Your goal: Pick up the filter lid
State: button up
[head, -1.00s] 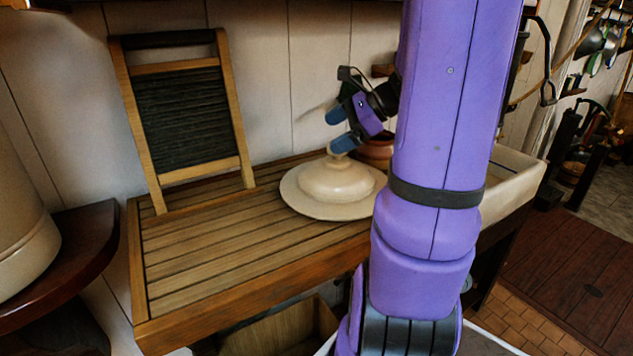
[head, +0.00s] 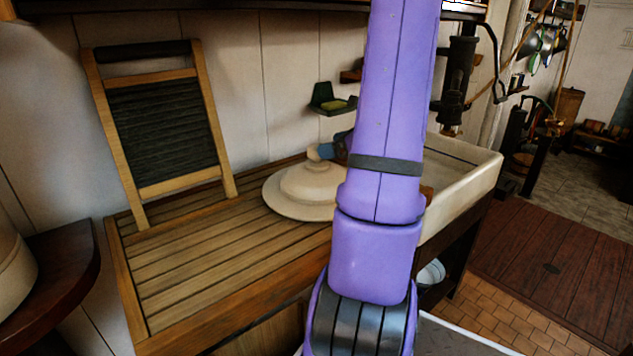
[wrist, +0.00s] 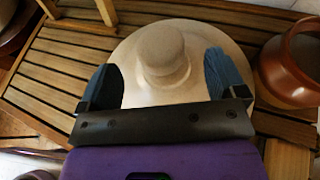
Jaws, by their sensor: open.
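The filter lid (head: 298,188) is a wide cream disc with a raised dome and a round knob. It lies on the slatted wooden draining board (head: 190,262), partly hidden by my arm in the head view. In the wrist view the lid (wrist: 140,42) is straight ahead, its knob between and slightly beyond my blue fingertips. My gripper (wrist: 163,66) is open, with one finger on each side of the knob. In the head view my gripper (head: 328,151) is low beside the knob and mostly hidden; contact cannot be told.
A reddish-brown pot (wrist: 285,75) stands close right of the lid. A washboard (head: 165,130) leans on the wall at the left. A green soap dish (head: 328,100) is on the wall behind. A pale sink (head: 465,190) is at the right.

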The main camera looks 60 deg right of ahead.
aim_at(317, 170)
jog(key=shift+x, duration=2.7)
jog(key=shift+f, duration=0.1)
grip_shut()
